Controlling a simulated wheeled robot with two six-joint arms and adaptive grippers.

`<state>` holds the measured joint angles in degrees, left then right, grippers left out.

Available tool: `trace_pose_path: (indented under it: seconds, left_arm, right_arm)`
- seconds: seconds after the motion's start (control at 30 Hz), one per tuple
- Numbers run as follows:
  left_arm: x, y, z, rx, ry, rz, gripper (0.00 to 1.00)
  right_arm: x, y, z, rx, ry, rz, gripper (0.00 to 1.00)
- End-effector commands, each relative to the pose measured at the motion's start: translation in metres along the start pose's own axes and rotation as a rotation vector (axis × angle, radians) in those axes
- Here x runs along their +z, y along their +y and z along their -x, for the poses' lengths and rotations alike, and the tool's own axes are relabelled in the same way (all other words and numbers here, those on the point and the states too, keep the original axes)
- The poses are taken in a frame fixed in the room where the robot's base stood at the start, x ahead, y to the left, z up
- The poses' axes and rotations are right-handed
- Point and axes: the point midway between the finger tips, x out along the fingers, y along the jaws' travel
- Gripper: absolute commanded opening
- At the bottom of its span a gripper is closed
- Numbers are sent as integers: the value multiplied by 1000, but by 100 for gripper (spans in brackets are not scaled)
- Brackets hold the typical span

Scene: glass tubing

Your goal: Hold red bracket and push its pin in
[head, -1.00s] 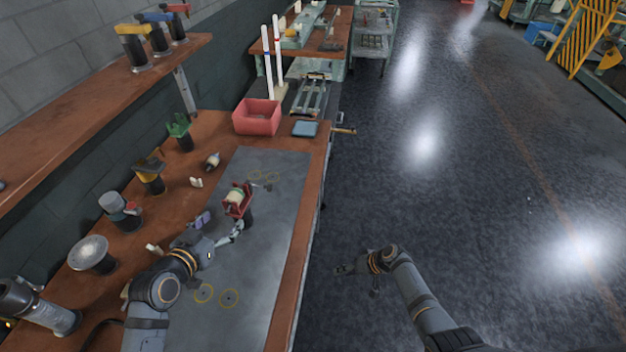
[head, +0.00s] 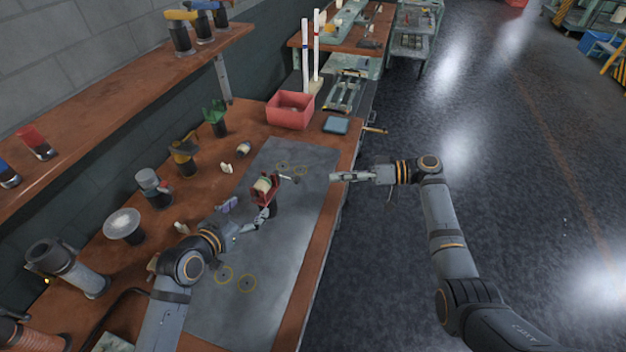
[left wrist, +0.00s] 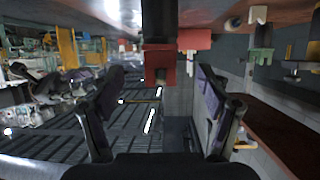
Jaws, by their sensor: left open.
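The red bracket (head: 263,191) stands on a dark post over the grey mat, with a cream cylinder between its sides. A thin pin (head: 288,178) with a dark end sticks out from its right side. My left gripper (head: 246,212) is open just in front of the bracket. In the left wrist view the red bracket (left wrist: 158,80) hangs from the top, beyond and between the spread fingers of my left gripper (left wrist: 160,80), with a gap on both sides. My right gripper (head: 334,177) is at the bench's right edge, pointing left toward the pin, apart from it; its finger gap is unclear.
A red bin (head: 290,111) and a blue pad (head: 336,125) stand beyond the mat (head: 228,311). Several holders line the wall side, including one with a pale disc (head: 122,224). Small white and purple parts lie left of the bracket. The mat's near part is clear.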

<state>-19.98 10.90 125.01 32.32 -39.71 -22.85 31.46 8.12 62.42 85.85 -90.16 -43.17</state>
Motion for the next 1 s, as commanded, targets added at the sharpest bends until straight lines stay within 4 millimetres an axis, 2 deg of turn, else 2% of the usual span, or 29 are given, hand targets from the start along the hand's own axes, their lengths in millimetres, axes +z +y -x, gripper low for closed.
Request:
trace_pose_path:
  seconds: [0.17, 0.4, 0.6, 0.8, 1.0]
  left_arm:
    - [0, -1, -12, -2, 2, 4, 77]
    - [-1, 0, -61, 0, 3, 4, 77]
    - [-1, 0, -93, -1, 1, 1, 77]
    - [-1, 0, -105, -1, 1, 1, 77]
    - [0, 0, -105, -1, 1, 0, 77]
  right_arm:
    - [0, 0, 0, 1, 0, -2, 38]
    - [1, 1, 0, 2, 0, -3, 38]
    - [1, 1, 0, 2, 0, -3, 38]
    - [1, 1, 0, 2, 0, -3, 38]
    - [1, 1, 0, 3, 0, -3, 38]
